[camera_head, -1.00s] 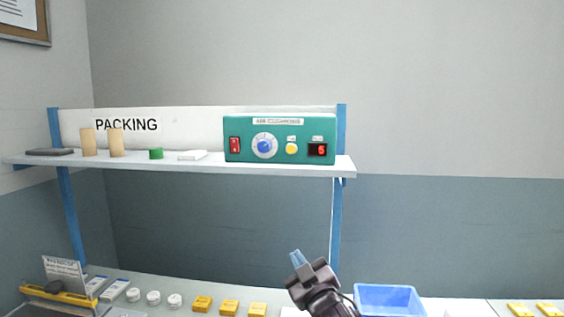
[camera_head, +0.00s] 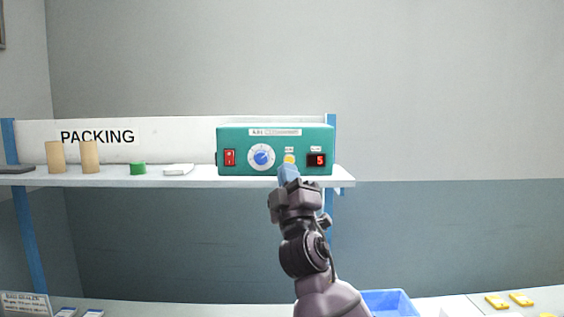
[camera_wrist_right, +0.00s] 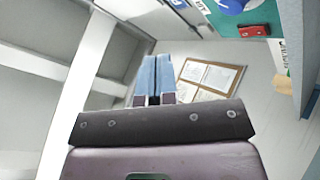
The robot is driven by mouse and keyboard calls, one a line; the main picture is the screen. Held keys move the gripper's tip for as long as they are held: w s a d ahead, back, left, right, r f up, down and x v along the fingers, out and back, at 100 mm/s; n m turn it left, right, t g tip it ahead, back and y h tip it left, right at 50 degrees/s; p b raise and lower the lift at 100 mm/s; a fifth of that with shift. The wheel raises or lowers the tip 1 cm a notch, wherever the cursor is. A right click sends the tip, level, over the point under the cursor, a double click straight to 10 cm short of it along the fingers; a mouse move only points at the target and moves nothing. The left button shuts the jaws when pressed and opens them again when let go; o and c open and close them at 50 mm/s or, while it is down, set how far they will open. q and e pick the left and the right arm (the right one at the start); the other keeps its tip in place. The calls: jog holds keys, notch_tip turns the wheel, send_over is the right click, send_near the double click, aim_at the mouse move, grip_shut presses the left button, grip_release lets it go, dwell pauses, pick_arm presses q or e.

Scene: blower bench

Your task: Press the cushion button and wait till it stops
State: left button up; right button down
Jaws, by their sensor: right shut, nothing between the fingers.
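The green air cushion machine (camera_head: 240,141) stands on the shelf, with a red switch (camera_head: 230,158), a blue dial (camera_head: 262,157), a yellow round button (camera_head: 290,160) and a red display reading 5 (camera_head: 316,160). My right gripper (camera_head: 288,174) is shut and empty, its blue fingertips just below the yellow button. I cannot tell whether they touch it. In the right wrist view the shut blue fingers (camera_wrist_right: 155,75) point up the picture, and part of the green panel (camera_wrist_right: 228,27) with the blue dial and red switch shows at the top right. My left gripper is not in view.
The shelf (camera_head: 120,180) also holds two tan rolls (camera_head: 89,157), a green cap (camera_head: 138,168) and a small white item (camera_head: 178,169). Below, the bench holds a blue bin (camera_head: 392,304) and yellow pieces (camera_head: 497,301). The wall right of the shelf is clear.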

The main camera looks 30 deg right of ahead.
aim_at(289, 160)
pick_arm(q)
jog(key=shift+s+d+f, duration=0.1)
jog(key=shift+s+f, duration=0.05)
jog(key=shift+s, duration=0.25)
pick_arm(e)
jog(key=shift+d, duration=0.15)
pick_arm(q)
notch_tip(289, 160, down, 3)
jog(key=b, duration=0.3)
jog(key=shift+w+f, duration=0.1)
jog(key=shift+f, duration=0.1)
pick_arm(e)
jog(key=w+d, duration=0.4)
jog(key=w, duration=0.3)
jog(key=shift+w+d, duration=0.15)
jog(key=shift+d, duration=0.15)
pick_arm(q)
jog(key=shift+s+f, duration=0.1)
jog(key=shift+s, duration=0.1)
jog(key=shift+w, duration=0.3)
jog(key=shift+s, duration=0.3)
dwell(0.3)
